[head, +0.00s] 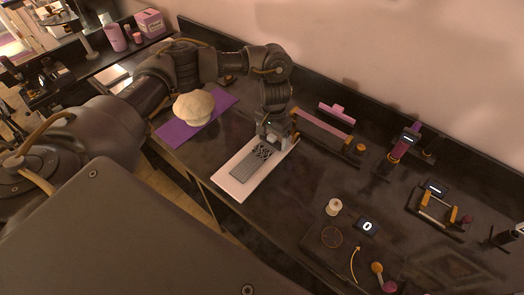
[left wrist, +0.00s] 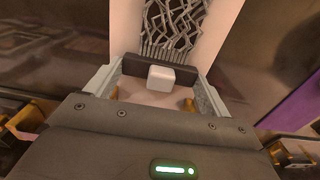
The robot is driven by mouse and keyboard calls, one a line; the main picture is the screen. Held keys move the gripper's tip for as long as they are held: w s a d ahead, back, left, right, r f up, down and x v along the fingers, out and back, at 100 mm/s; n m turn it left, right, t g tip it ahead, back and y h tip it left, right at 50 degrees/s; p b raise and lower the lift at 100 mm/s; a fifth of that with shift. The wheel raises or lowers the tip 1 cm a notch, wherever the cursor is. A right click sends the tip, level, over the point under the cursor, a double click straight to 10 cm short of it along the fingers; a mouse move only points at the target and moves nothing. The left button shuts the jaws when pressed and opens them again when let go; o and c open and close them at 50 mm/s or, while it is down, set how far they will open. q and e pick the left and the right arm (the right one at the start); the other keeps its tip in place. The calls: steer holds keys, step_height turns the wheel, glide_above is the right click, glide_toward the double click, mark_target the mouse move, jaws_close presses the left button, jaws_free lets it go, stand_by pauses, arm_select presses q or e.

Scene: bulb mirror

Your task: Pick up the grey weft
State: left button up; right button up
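The grey weft (head: 248,163) lies flat on a white board (head: 228,186) on the dark counter. It looks like a patterned grey strip. In the left wrist view its netted part (left wrist: 172,22) ends in a fringe above a dark bar with a small white block (left wrist: 161,78). My left gripper (head: 272,134) is at the far end of the weft, pointing down at the board. In the left wrist view its fingers (left wrist: 158,86) stand wide apart on either side of the white block, with gaps beside it. I cannot tell their exact height. My right gripper is not in view.
A pale cap-shaped head form (head: 193,107) stands on a purple mat (head: 217,105), left of the board. A long pinkish bar (head: 322,128) lies right of the gripper. A white spool (head: 334,207) and a display reading 0 (head: 367,227) stand nearer right. Counter between them is clear.

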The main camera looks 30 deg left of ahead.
arm_select(q)
steer(key=shift+c, duration=0.8)
steer(key=shift+r, duration=0.6)
steer(key=s+d+r+p, duration=0.2)
steer(key=s+r, duration=0.4)
steer(key=s+d+r+p, duration=0.3)
steer(key=s+r, duration=0.3)
steer(key=s, duration=0.1)
steer(key=shift+d, duration=0.3)
steer(key=shift+f, duration=0.15)
